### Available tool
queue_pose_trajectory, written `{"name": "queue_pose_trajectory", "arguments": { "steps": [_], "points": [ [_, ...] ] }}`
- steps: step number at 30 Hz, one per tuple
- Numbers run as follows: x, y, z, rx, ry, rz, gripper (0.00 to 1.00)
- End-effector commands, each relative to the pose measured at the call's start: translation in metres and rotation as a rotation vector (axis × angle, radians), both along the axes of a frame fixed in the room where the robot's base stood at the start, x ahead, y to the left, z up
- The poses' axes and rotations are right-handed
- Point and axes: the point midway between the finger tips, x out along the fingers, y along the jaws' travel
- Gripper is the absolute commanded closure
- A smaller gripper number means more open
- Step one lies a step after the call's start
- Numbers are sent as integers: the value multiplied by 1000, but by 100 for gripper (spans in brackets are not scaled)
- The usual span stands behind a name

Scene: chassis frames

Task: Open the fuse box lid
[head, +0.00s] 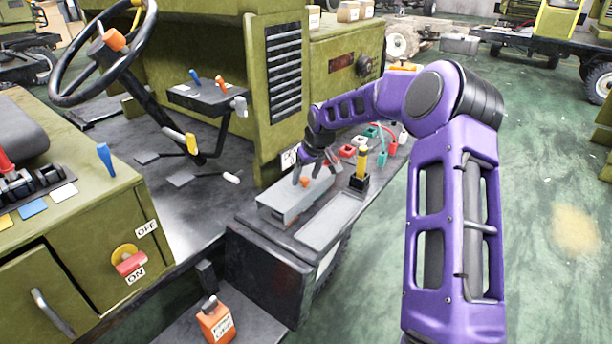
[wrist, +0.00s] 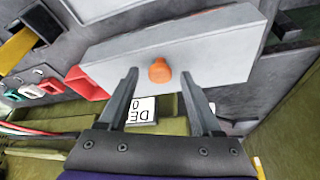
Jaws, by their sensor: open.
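The fuse box (head: 284,208) is a long grey box on the dark battery-side ledge. Its lid (wrist: 215,55) is grey, with a small orange knob (wrist: 160,70) in the middle; the lid looks closed. The knob also shows in the head view (head: 305,182). My gripper (wrist: 160,77) is open, with one finger on each side of the knob and gaps between fingers and knob. I cannot tell whether the fingertips touch the lid. In the head view my gripper (head: 306,174) reaches down over the box from behind.
A flat light-grey panel (head: 331,220) lies beside the box. Behind are a yellow-and-black lever (head: 361,165) and red and green terminals (head: 347,151) with cables. A green vented cabinet (head: 284,75) stands behind left. An orange bottle (head: 216,322) stands lower down.

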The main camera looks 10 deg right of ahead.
Motion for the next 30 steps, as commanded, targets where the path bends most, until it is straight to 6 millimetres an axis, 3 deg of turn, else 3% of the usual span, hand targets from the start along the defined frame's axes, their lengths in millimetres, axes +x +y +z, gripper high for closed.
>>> {"name": "queue_pose_trajectory", "arguments": {
  "steps": [2, 13, 30],
  "points": [
    [0, 0, 0, 0, 0, 0, 34],
    [0, 0, 1, 0, 0, 0, 99],
    [0, 0, 1, 0, 0, 0, 100]
  ]
}}
